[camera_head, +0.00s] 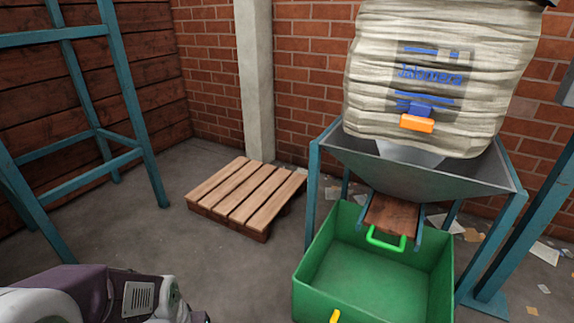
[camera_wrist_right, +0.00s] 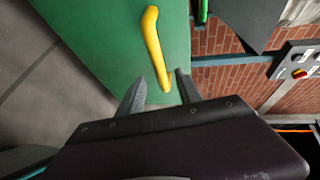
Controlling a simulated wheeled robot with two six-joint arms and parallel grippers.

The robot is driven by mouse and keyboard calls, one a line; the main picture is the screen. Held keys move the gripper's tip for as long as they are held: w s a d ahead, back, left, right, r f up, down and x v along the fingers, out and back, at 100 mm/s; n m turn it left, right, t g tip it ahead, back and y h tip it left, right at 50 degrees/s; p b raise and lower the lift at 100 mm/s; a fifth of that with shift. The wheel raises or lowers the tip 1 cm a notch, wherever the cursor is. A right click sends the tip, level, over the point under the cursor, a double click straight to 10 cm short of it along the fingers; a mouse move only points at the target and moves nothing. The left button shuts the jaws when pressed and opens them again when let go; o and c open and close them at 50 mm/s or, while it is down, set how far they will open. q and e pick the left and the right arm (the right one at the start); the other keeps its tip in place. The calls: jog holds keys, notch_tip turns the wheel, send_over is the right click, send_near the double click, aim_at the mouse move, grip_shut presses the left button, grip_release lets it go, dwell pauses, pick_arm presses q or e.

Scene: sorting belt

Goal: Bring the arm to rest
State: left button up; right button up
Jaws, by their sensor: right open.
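My right gripper (camera_wrist_right: 160,82) shows in the right wrist view with its two dark fingers apart. The lower end of a yellow handle (camera_wrist_right: 153,45) appears between the fingertips. I cannot tell whether the fingers touch it. The handle is on the green bin (camera_wrist_right: 105,35), and its top shows at the bottom edge of the head view (camera_head: 334,316). My left arm's purple and white links are at the bottom left of the head view. The left gripper itself does not show, and the right arm is outside the head view.
The green bin (camera_head: 299,285) stands below a grey hopper (camera_head: 420,172) on blue legs. A big bag (camera_head: 370,60) sits over the hopper, and a green handle (camera_head: 386,245) is below it. A wooden pallet (camera_head: 247,195) lies behind. A blue frame (camera_head: 135,110) stands left. Floor around the pallet is clear.

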jog(key=w+r+m+g, duration=0.3)
jog(key=w+r+m, duration=0.1)
jog(key=w+r, duration=0.15)
jog(key=s+d+r+m+g+y+p, duration=0.15)
jog(key=d+r+m+g, duration=0.25)
jog(key=r+m, duration=0.4)
jog(key=s+d+r+m+g+y+p, duration=0.1)
jog(key=s+d+r+m+g+y, duration=0.25)
jog(key=r+m, duration=0.4)
jog(key=s+a+r+m+y, duration=0.1)
jog(key=s+r+m+y, duration=0.3)
jog(key=m, duration=0.6)
jog(key=a+f+m+t+y, duration=0.1)
jog(key=a+m+t+y, duration=0.35)
jog(key=m, duration=0.85)
notch_tip(320, 180, up, 38)
jog(key=a+m+g+p, duration=0.1)
jog(key=a+p, duration=0.1)
jog(key=p, duration=3.6)
jog(key=shift+a, duration=0.4)
